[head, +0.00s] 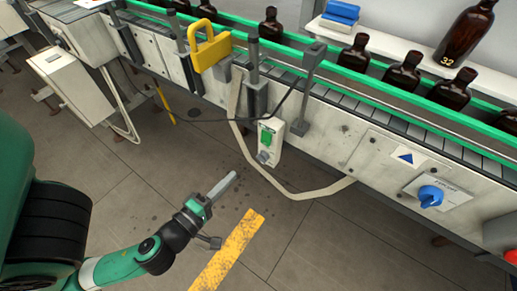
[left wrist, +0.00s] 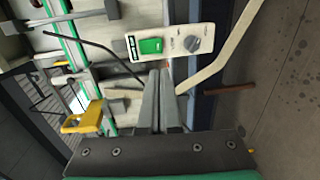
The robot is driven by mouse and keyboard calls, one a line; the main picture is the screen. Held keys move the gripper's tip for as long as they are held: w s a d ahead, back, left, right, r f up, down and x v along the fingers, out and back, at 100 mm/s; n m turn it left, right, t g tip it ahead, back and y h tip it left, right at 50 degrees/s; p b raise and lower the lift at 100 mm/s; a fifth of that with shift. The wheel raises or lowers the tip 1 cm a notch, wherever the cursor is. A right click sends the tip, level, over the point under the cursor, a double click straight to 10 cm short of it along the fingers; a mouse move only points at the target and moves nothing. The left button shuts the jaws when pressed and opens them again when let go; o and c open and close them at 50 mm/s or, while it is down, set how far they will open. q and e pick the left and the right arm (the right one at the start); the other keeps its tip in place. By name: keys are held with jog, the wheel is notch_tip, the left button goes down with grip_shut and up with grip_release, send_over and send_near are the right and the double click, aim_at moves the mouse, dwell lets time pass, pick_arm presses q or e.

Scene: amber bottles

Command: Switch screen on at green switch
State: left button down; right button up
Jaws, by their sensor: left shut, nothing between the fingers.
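The green switch (head: 266,138) sits on a small pale control box (head: 270,150) with a grey knob below it, fixed to the front of the conveyor. In the left wrist view the green switch (left wrist: 151,46) is just beyond my fingertips, with the grey knob to its right. My left gripper (head: 232,177) is shut and empty, pointing up and right, below and left of the box. Its closed fingers show in the left wrist view (left wrist: 160,75) and appear apart from the switch. No screen can be made out for certain. My right gripper is not in view.
A conveyor with green rails (head: 375,91) carries several amber bottles (head: 403,73). A yellow padlock-shaped piece (head: 209,46) stands at its front edge. A pale cable (head: 300,194) loops below the box. A blue knob (head: 430,196) is at right. The floor before the conveyor is open.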

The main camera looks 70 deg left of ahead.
pick_arm(q)
jog(key=p, duration=0.2)
send_near(264, 143)
jog(key=w, duration=0.1)
jog(key=x, duration=0.4)
jog(key=shift+w+a, duration=0.2)
jog(key=shift+a, duration=0.2)
jog(key=shift+w+a+f, duration=0.15)
jog(key=shift+w+a, duration=0.2)
jog(key=shift+w, duration=0.2)
